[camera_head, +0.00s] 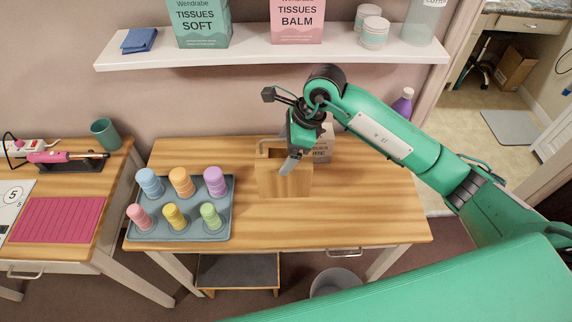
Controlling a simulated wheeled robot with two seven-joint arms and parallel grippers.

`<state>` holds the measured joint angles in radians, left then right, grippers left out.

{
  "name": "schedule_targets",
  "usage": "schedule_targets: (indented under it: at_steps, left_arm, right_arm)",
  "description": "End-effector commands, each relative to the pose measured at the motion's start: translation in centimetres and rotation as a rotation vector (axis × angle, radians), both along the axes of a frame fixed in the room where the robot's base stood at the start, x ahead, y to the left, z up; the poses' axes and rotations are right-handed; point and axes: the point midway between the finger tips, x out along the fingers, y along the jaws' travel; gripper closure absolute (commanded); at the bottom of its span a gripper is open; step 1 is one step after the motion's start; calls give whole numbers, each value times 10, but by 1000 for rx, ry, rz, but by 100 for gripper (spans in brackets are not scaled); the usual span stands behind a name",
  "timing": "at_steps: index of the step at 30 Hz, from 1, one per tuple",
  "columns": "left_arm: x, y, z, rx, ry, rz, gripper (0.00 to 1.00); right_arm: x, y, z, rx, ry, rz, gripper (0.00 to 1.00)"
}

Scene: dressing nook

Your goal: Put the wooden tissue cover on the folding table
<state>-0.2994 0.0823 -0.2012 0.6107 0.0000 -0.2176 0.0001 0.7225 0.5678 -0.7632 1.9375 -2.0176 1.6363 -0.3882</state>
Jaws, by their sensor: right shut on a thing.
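The wooden tissue cover (284,184) is a light wood box with an opening in its top. It is upright at the middle of the central wooden-topped table (370,215). I cannot tell whether its base touches the tabletop. My right gripper (291,162) points down at the cover's top and is shut on its wall; the arm reaches in from the right. The green arm hides part of the table's back right. I cannot tell which table is the folding one. My left gripper is out of view.
A grey tray (190,232) with several coloured rolls stands left of the cover. A small box (323,145) is close behind it. A purple bottle (402,102) stands at the back right. A white shelf (270,56) overhangs behind. The table's front right is clear.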

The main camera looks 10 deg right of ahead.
Motion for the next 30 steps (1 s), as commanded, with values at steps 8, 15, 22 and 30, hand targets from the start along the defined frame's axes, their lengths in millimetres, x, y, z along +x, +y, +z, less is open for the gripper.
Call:
schedule_targets:
  at_steps: [8, 15, 22, 30]
  left_arm:
    - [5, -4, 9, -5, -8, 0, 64]
    - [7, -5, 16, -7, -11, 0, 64]
    - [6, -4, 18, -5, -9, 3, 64]
    - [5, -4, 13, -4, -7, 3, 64]
  right_arm:
    - [0, 1, -38, 2, 1, 0, 45]
    - [0, 1, -62, 3, 4, 1, 45]
    - [1, 0, -83, 2, -2, 1, 45]
    - [1, 0, -86, 2, -2, 1, 45]
